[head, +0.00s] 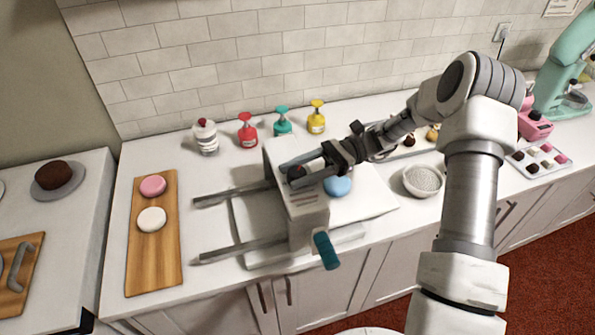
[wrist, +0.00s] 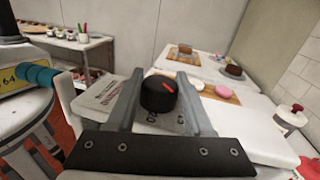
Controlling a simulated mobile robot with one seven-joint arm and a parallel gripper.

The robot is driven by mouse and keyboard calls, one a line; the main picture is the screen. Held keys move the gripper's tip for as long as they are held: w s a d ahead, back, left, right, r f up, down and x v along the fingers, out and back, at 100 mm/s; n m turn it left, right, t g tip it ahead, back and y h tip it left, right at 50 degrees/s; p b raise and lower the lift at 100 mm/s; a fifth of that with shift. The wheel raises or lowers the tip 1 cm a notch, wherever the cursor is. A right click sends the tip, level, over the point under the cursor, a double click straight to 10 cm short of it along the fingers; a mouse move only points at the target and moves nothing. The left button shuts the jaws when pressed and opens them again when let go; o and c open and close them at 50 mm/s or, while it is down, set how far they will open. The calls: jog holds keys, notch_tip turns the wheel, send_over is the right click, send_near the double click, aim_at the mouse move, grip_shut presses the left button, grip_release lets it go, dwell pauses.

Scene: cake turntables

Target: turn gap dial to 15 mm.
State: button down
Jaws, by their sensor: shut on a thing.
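The gap dial is a round black knob with a red pointer line, on top of the white machine (head: 310,222) with a teal crank handle (head: 326,251). In the wrist view the dial (wrist: 157,98) sits between the two fingers of my gripper (wrist: 160,76), which are shut on it. In the head view my gripper (head: 303,176) reaches the machine's top from the right and mostly hides the dial.
A blue dough round (head: 337,186) lies right of the machine. A wooden board (head: 153,270) with pink and white rounds is at left. Red, teal and yellow pump bottles (head: 247,131) stand behind. A white bowl (head: 423,181) stands at right.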

dwell(0.3)
jog(key=shift+c, duration=1.5)
grip_release()
jog(key=b+v, duration=0.1)
jog(key=v, duration=1.6)
jog(key=shift+d, duration=0.2)
jog(key=shift+w, duration=0.1)
